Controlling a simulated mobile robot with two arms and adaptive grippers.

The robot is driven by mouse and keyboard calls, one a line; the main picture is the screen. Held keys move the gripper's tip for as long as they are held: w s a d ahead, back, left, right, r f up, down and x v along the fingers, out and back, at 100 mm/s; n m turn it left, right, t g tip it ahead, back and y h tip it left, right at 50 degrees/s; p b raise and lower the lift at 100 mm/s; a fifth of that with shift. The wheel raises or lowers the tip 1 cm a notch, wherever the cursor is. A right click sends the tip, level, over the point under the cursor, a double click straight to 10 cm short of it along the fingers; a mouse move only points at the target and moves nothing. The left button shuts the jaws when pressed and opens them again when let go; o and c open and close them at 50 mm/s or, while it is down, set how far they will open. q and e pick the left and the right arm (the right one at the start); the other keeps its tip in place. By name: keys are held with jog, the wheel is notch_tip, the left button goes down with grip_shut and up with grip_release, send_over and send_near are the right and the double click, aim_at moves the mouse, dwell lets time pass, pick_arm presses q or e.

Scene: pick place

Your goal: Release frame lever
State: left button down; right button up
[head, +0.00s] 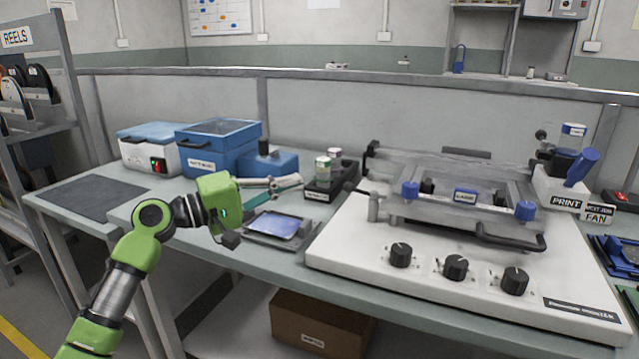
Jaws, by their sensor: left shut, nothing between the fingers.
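A white stencil printer (345,249) stands on the bench at the right, with a grey metal frame (395,207) on top. Blue knobs sit at the frame's left (410,190) and right (525,210) front corners. A dark handle (512,240) sticks out at the frame's front right. A short grey post (373,206) stands at its left. I cannot tell which part is the frame lever. My left gripper (231,239) is shut and empty, left of the printer and apart from it, beside a small tray. My right gripper is out of view.
The small tray (262,239) with a blue plate lies left of the printer. Blue boxes (205,160), a white box (140,160) and a dark holder with jars (322,191) stand behind. Black dials (400,255) line the printer's front. A dark mat (90,197) lies at left.

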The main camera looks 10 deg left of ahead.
pick_arm(q)
jog(key=w+d, duration=0.1)
jog(key=d, duration=0.8)
jog(key=shift+w+b, duration=0.3)
jog(key=shift+b, duration=0.1)
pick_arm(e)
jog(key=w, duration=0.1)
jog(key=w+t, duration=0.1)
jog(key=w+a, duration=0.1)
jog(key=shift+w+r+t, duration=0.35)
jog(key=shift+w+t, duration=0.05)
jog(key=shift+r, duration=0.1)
